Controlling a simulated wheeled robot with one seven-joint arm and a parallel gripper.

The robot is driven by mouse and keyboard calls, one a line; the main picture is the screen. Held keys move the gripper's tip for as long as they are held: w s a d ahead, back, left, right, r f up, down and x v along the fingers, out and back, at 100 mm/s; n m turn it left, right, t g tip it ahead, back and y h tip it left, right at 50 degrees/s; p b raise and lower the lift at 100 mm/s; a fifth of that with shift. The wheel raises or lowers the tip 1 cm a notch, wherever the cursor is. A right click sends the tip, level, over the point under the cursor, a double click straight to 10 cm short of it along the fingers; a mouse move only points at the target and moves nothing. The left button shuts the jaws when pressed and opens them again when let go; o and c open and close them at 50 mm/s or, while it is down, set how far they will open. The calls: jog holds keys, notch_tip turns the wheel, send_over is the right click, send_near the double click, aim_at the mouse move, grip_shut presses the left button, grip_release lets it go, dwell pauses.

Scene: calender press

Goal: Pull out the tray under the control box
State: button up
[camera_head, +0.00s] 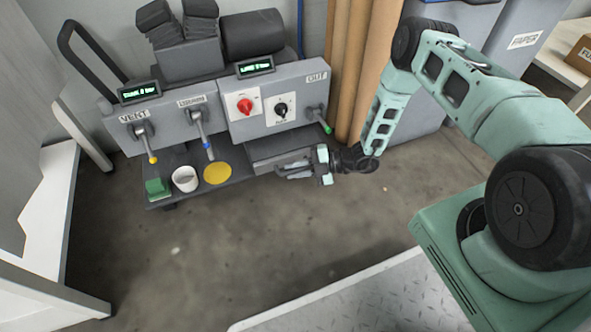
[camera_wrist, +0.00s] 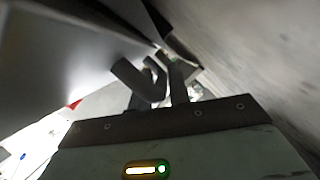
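A grey tray-like drawer front (camera_head: 285,146) sits under the right half of the grey control box (camera_head: 222,122), level with the dark shelf to its left. My gripper (camera_head: 284,170) is just in front of it and below, its fingers pointing left. The two fingers look apart, with a gap between them. In the wrist view my gripper (camera_wrist: 160,75) shows two dark fingers, with a grey edge close by between or behind them. I cannot tell whether they touch the tray or a handle.
The dark shelf (camera_head: 205,190) bears a green block (camera_head: 158,188), a white cup (camera_head: 185,179) and a yellow disc (camera_head: 218,173). Levers (camera_head: 203,135) hang from the box front. Brown rolls (camera_head: 360,65) stand to the right.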

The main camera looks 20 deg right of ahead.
grip_shut()
jog(key=shift+s, duration=0.3)
jog(key=s+p, duration=0.7)
jog(key=s, duration=0.8)
jog(key=shift+s, duration=0.3)
jog(key=shift+o, duration=2.4)
grip_release()
jog(key=p+v, duration=0.5)
jog(key=v, duration=1.2)
jog(key=shift+d, duration=0.3)
